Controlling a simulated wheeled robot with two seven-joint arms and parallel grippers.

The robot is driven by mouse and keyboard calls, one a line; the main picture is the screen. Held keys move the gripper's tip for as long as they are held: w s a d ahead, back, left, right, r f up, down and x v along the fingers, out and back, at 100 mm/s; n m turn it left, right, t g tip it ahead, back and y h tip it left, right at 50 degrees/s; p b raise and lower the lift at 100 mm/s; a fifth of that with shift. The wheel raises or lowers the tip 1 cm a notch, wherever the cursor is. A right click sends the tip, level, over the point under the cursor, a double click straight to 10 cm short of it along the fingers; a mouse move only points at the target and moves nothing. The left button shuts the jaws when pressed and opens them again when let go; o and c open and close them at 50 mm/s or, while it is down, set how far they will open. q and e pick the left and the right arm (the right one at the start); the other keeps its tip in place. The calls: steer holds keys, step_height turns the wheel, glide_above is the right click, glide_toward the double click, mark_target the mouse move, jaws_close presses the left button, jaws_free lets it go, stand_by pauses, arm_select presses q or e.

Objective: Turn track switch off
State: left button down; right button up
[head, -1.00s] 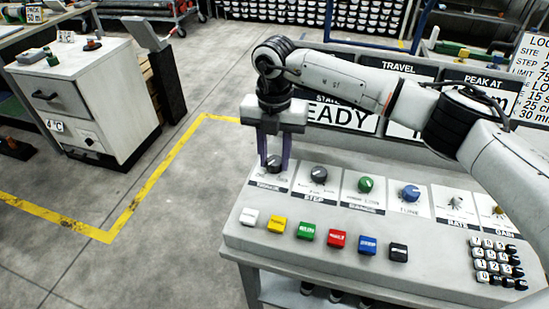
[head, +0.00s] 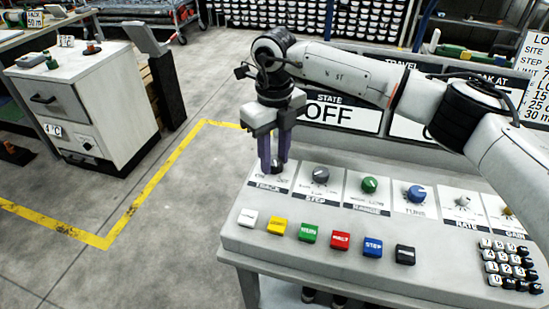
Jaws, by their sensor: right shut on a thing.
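The track switch (head: 277,168) is a dark knob on the leftmost plate of the console's upper row. The plate's label is partly hidden by my fingers. My right gripper (head: 271,163) points down over this knob, its purple fingers shut on it. The STATE display (head: 330,111) behind the arm reads OFF. My left gripper is not in view.
More knobs sit to the right: grey STEP (head: 320,175), green RANGE (head: 370,185) and blue TUNE (head: 416,194). Coloured buttons line the front, with a white one (head: 247,217) at the left. A keypad (head: 508,264) is at the right. Open floor lies left.

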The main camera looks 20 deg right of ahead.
mark_target(275, 160)
steer(key=n, duration=0.3)
steer(key=shift+n+b, duration=0.3)
stand_by(0.5)
steer(key=o, duration=1.1)
steer(key=shift+c, duration=0.2)
steer(key=shift+r, duration=0.15)
step_height(275, 160, up, 10)
